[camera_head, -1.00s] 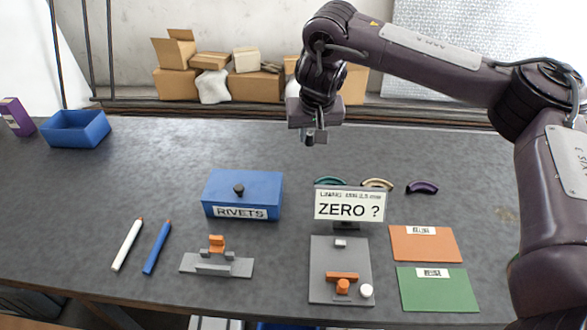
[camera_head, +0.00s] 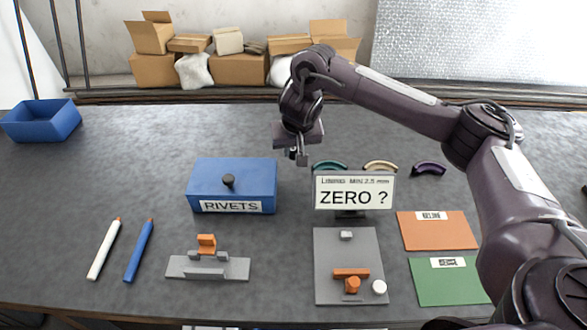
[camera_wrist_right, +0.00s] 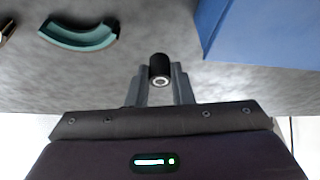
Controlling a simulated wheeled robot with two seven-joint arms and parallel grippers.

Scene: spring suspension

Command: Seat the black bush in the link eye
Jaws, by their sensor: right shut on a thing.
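My right gripper (camera_head: 297,156) hangs pointing down behind the gap between the blue RIVETS box and the sign. In the right wrist view its two grey fingers (camera_wrist_right: 161,84) are shut on the black bush (camera_wrist_right: 160,69), a short black cylinder with a pale ring on its end face. The bush is small and dark in the head view. I cannot tell for sure which part is the link eye. An orange piece (camera_head: 206,244) stands in a grey holder (camera_head: 180,268) at front left. Other orange parts (camera_head: 351,273) lie on a grey plate (camera_head: 330,292) at front right. My left gripper is not in view.
The blue RIVETS box (camera_head: 205,180) and the ZERO ? sign (camera_head: 355,180) stand mid-table. Teal, tan and purple curved pieces lie behind the sign. A white pen (camera_head: 103,248) and a blue pen (camera_head: 139,250) lie left. Orange (camera_head: 438,236) and green (camera_head: 450,283) mats lie right.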

